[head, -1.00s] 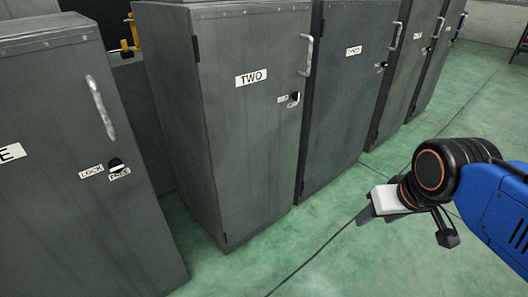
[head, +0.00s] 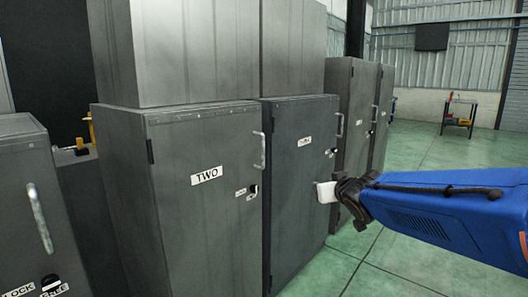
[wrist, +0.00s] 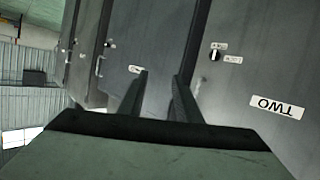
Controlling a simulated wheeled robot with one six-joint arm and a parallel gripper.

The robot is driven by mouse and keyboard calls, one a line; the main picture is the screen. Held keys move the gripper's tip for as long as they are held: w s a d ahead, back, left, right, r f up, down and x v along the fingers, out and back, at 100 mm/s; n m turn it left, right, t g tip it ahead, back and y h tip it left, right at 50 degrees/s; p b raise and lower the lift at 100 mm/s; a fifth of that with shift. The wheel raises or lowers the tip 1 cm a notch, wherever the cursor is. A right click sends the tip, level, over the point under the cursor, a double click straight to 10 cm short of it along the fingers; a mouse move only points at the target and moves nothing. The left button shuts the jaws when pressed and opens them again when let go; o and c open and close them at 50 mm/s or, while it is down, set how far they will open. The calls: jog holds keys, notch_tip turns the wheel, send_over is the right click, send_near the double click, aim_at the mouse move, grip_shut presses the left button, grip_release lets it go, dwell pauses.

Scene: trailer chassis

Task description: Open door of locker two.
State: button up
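Locker two (head: 205,225) is a grey metal cabinet with a white TWO label; its door is shut. A pale vertical handle (head: 259,150) is at the door's upper right edge. A small dark latch knob (head: 252,190) with a white label beside it is below the handle. In the head view my gripper (head: 347,198) is right of locker two, before the neighbouring locker.
The neighbouring locker (head: 295,225) stands right of locker two, with further lockers (head: 352,120) beyond. Another locker (head: 35,205) with a handle is at the left. Large grey boxes (head: 190,55) sit above. Green floor (head: 400,265) is open at the right.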

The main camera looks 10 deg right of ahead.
jog(key=w+a+r+n+t+y, duration=0.1)
jog(key=w+r+n+t+y, duration=0.15)
jog(key=w, duration=0.35)
jog(key=n+y, duration=0.3)
jog(key=y, duration=0.4)
send_near(264, 150)
jog(key=x, duration=1)
jog(key=shift+w+a, duration=0.1)
jog(key=shift+w, duration=0.25)
grip_shut()
